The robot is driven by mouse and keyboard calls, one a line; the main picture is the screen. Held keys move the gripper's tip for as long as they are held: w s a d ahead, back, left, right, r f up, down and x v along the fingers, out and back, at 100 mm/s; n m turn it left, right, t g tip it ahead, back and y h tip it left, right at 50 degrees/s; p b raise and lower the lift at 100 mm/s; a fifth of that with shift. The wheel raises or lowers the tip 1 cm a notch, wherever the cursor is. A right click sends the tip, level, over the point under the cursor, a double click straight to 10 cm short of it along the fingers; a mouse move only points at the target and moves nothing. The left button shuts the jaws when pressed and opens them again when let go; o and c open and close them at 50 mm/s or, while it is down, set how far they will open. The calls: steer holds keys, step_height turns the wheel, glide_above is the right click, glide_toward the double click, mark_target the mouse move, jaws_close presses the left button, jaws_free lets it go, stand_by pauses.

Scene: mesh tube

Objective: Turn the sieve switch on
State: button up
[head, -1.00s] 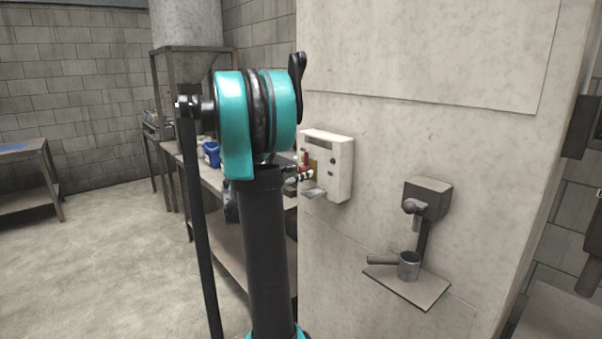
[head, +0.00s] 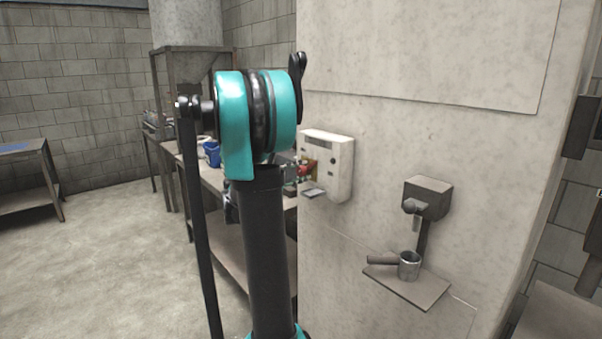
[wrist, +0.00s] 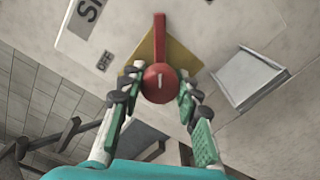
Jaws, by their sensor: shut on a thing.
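The sieve switch is a red lever with a round red knob (wrist: 159,83) on a yellow plate (wrist: 177,55). It is on a white wall box (head: 340,160) with an "OFF" label (wrist: 104,62) and a partly cut-off grey label. My gripper (wrist: 160,92) is shut on the red knob, with a finger on each side of it. In the wrist view, the lever's bar runs up the picture from the knob. In the head view, my arm hides most of the gripper, and only a little red (head: 304,169) shows beside the box.
A small pale ledge (wrist: 248,82) sticks out close beside the switch. On the pale column, a grey dispenser (head: 428,197) stands right of the box, above a metal cup (head: 409,265) on a plate. A cluttered bench with a blue container (head: 212,154) is behind my arm.

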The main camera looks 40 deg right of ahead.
steer(key=m, duration=0.4)
steer(key=shift+m, duration=1.7)
steer(key=o, duration=1.2)
steer(key=shift+c, duration=0.2)
steer(key=shift+a, duration=0.1)
steer(key=s+a, duration=0.1)
steer(key=a, duration=1.1)
steer(key=shift+d, duration=0.1)
